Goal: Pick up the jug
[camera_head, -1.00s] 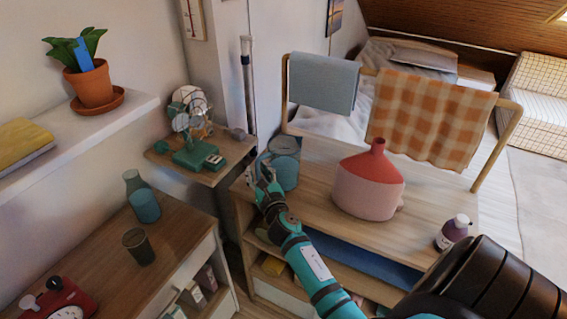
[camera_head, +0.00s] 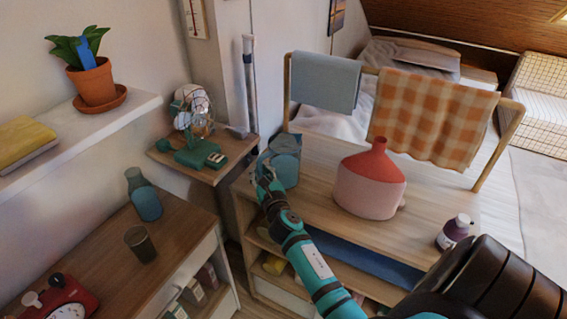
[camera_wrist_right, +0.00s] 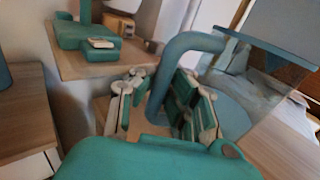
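The blue jug (camera_head: 286,163) stands on the far left end of the wooden shelf unit, beside the pink and red bottle. In the right wrist view its blue rim (camera_wrist_right: 284,32), clear-looking body and curved handle (camera_wrist_right: 188,44) show close up. My right gripper (camera_head: 264,171) is at the jug's left side. In the wrist view its fingers (camera_wrist_right: 160,100) lie on either side of the handle, and they look open around it; contact is hard to judge. My left gripper is not in view.
The pink and red bottle (camera_head: 370,186) and a small purple bottle (camera_head: 455,231) stand on the same shelf top (camera_head: 325,203). A rail with a grey towel (camera_head: 325,82) and checked cloth (camera_head: 432,118) rises behind. A green fan (camera_head: 194,145) is on a small shelf to the left.

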